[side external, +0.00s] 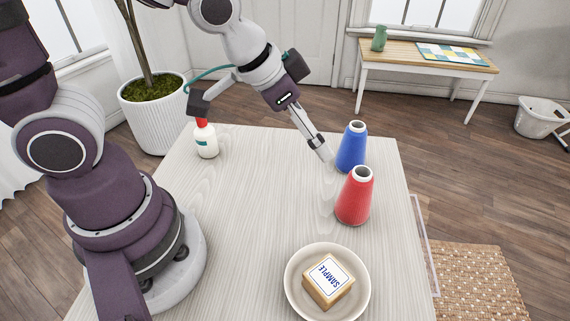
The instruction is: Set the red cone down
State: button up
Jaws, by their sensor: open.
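The red cone (355,198) stands upright on the pale wooden table (235,240), near its right edge. Its wide end is down and a white ring shows at its top. My gripper (326,154) is open and empty, above the table to the upper left of the red cone in the picture. A gap shows between the gripper and the red cone. A blue cone (351,149) stands upright behind the red one, close to the right of my fingertips. I cannot tell whether the gripper touches the blue cone.
A cream bowl (298,307) at the front holds a tan block labelled SAMPLE (328,283). A white bottle with a red cap (206,142) stands at the far left of the table. The table's middle is clear. A side table (402,62) stands beyond.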

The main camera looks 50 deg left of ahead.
jog(key=s+a+r+n+y, duration=0.1)
jog(key=s+a+r+n, duration=0.2)
jog(key=s+a+r, duration=0.2)
jog(key=s+a, duration=0.2)
jog(key=shift+s+a+n+g+y, duration=0.2)
jog(key=shift+s+n+g+y, duration=0.1)
jog(key=shift+s+y, duration=0.1)
dwell(0.7)
